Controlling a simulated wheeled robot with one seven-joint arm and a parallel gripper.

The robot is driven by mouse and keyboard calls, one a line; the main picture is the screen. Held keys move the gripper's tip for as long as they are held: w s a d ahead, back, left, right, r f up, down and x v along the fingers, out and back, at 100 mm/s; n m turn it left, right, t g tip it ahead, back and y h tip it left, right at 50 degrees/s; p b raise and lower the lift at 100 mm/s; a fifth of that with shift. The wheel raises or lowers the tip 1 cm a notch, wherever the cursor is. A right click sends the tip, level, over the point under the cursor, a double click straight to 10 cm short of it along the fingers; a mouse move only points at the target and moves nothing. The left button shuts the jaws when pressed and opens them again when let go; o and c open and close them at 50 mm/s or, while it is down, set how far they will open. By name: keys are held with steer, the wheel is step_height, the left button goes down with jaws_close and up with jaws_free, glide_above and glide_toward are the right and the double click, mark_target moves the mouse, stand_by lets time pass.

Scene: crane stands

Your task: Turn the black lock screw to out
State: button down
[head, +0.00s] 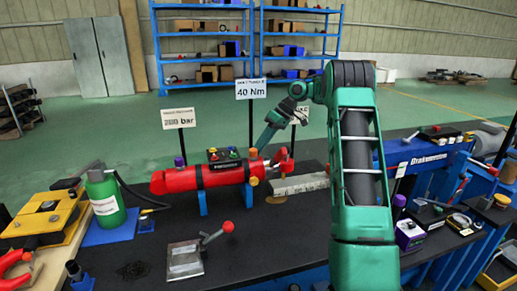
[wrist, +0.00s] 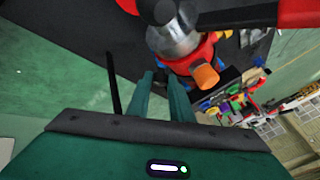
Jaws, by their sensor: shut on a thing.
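A red cylinder unit (head: 222,176) lies across blue supports on the dark bench in the head view. My gripper (head: 262,146) reaches down to its right end from above. A silver cylindrical part (wrist: 173,40) and an orange knob (wrist: 206,76) sit right beside the fingertips. The screw cannot be made out in the head view, and its turn position cannot be read.
A "40 Nm" sign (head: 250,89) and a "bar" sign (head: 180,118) stand behind the red unit. A green bottle (head: 105,200) is at left, and a metal plate with a red-knobbed lever (head: 186,259) lies in front. A blue unit (head: 425,157) stands to the right.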

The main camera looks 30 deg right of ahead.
steer(key=shift+d+n+g+y, duration=0.3)
steer(key=shift+n+y, duration=0.2)
steer(key=shift+n, duration=0.2)
stand_by(0.3)
steer(key=c, duration=1.6)
jaws_free()
steer(key=shift+w, duration=0.1)
steer(key=shift+a, duration=0.1)
steer(key=shift+v, duration=5.4)
steer(key=shift+w, duration=0.1)
